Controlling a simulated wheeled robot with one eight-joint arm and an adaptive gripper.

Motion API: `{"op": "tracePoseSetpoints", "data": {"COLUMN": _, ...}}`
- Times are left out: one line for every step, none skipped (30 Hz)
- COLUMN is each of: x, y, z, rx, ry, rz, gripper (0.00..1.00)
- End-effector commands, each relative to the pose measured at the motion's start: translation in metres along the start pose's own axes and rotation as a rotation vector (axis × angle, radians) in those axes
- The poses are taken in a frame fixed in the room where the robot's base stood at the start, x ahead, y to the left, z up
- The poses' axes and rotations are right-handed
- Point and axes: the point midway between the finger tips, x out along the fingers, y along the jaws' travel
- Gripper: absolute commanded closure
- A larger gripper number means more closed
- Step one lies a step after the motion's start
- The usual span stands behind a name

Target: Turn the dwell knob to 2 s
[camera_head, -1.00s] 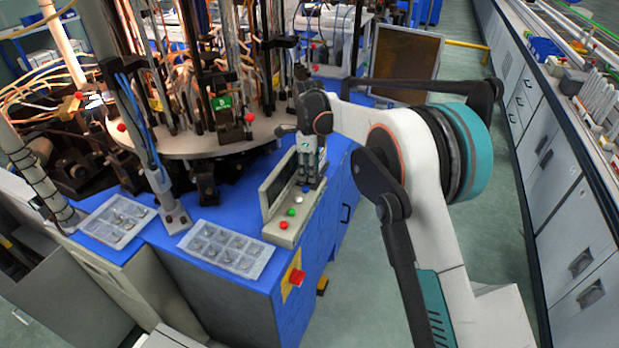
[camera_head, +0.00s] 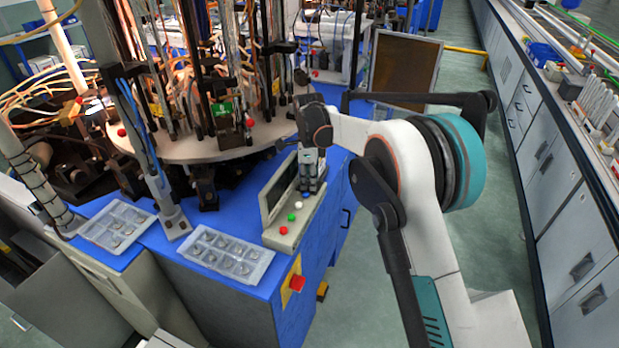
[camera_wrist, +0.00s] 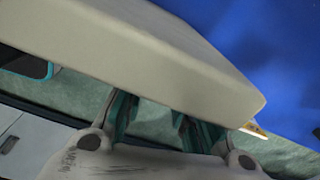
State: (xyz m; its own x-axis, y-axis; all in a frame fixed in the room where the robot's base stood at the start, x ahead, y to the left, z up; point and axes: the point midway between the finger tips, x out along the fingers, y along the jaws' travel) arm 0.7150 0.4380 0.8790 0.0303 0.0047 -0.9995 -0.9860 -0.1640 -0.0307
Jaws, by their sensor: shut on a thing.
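The control box (camera_head: 279,239) is a beige panel with a dark screen, standing on the blue cabinet's right edge. My gripper (camera_head: 312,190) points down onto its top face, to the right of the screen and behind the white button. The dwell knob is hidden by the fingers; my gripper is shut at that spot, apparently on the knob. In the wrist view the box's beige side (camera_wrist: 150,60) fills the upper middle and covers the fingertips of my gripper (camera_wrist: 165,125). The knob's pointer and scale cannot be read.
White (camera_head: 298,205), green (camera_head: 291,217) and red (camera_head: 283,231) buttons sit close in front of my gripper. A red emergency button (camera_head: 297,283) is on the cabinet front. Part trays (camera_head: 226,254) lie to the left, and the rotary machine table (camera_head: 190,150) stands behind. Open floor lies to the right.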

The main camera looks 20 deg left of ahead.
Motion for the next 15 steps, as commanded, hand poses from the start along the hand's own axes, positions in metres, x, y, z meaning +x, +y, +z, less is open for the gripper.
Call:
{"op": "tracePoseSetpoints", "data": {"x": -0.0028, "y": -0.0003, "z": 0.0, "rx": -0.041, "ry": -0.002, "rz": -0.001, "gripper": 0.99}}
{"op": "tracePoseSetpoints", "data": {"x": -0.003, "y": -0.0003, "z": -0.0001, "rx": -0.071, "ry": -0.003, "rz": -0.001, "gripper": 0.99}}
{"op": "tracePoseSetpoints", "data": {"x": -0.003, "y": -0.0003, "z": -0.0002, "rx": -0.112, "ry": -0.004, "rz": -0.001, "gripper": 0.99}}
{"op": "tracePoseSetpoints", "data": {"x": -0.0029, "y": -0.0003, "z": -0.0002, "rx": -0.14, "ry": -0.005, "rz": -0.001, "gripper": 0.99}}
{"op": "tracePoseSetpoints", "data": {"x": -0.0027, "y": -0.0003, "z": -0.0003, "rx": -0.167, "ry": -0.006, "rz": -0.001, "gripper": 0.99}}
{"op": "tracePoseSetpoints", "data": {"x": -0.0024, "y": -0.0003, "z": -0.0003, "rx": -0.201, "ry": -0.006, "rz": -0.001, "gripper": 0.99}}
{"op": "tracePoseSetpoints", "data": {"x": -0.0022, "y": -0.0003, "z": -0.0003, "rx": -0.222, "ry": -0.007, "rz": -0.001, "gripper": 0.99}}
{"op": "tracePoseSetpoints", "data": {"x": -0.002, "y": -0.0003, "z": -0.0004, "rx": -0.242, "ry": -0.008, "rz": -0.001, "gripper": 0.99}}
{"op": "tracePoseSetpoints", "data": {"x": -0.0017, "y": -0.0003, "z": -0.0003, "rx": -0.264, "ry": -0.008, "rz": -0.001, "gripper": 0.99}}
{"op": "tracePoseSetpoints", "data": {"x": -0.0015, "y": -0.0004, "z": -0.0004, "rx": -0.275, "ry": -0.009, "rz": -0.001, "gripper": 0.99}}
{"op": "tracePoseSetpoints", "data": {"x": -0.0013, "y": -0.0004, "z": -0.0004, "rx": -0.285, "ry": -0.009, "rz": -0.001, "gripper": 0.99}}
{"op": "tracePoseSetpoints", "data": {"x": -0.0011, "y": -0.0004, "z": -0.0003, "rx": -0.294, "ry": -0.009, "rz": -0.001, "gripper": 0.99}}
{"op": "tracePoseSetpoints", "data": {"x": -0.0009, "y": -0.0004, "z": -0.0004, "rx": -0.297, "ry": -0.009, "rz": -0.002, "gripper": 0.99}}
{"op": "tracePoseSetpoints", "data": {"x": -0.0008, "y": -0.0004, "z": -0.0003, "rx": -0.299, "ry": -0.009, "rz": -0.002, "gripper": 0.99}}
{"op": "tracePoseSetpoints", "data": {"x": -0.0006, "y": -0.0004, "z": -0.0003, "rx": -0.299, "ry": -0.01, "rz": -0.002, "gripper": 0.99}}
